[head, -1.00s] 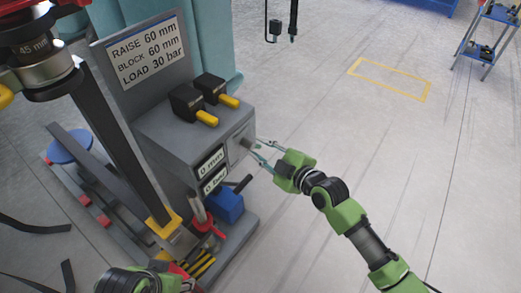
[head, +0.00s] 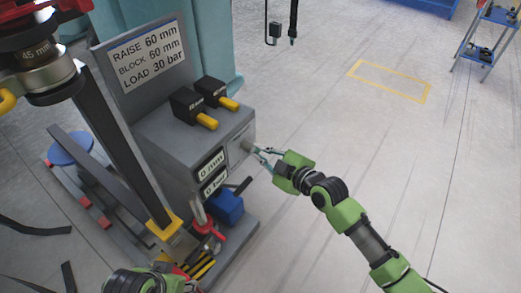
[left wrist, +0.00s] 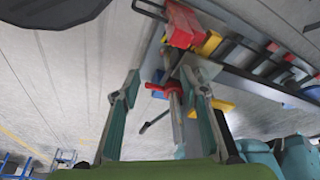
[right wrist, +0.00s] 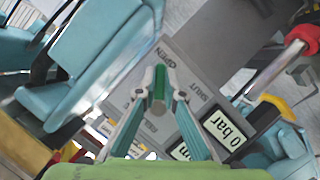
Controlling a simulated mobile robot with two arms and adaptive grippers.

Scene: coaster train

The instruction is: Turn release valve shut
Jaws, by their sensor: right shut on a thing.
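The release valve shows in the right wrist view as a green handle (right wrist: 159,84) on a grey panel lettered OPEN and SHUT. My right gripper (right wrist: 160,98) is shut on this handle, a fingertip on each side. In the head view my right gripper (head: 258,150) reaches the right side of the grey console (head: 160,125), and the handle is too small to make out. Which label the handle points to is unclear. In the left wrist view my left gripper (left wrist: 159,82) is open, with a red collar and grey rod (left wrist: 175,105) visible beyond its fingers.
The console's displays (head: 212,168) read 0 mm and 0 bar. Two yellow-tipped black levers (head: 190,103) stand on its top. A sign (head: 145,52) reads RAISE 60 mm, BLOCK 60 mm, LOAD 30 bar. A blue box (head: 226,206) sits below.

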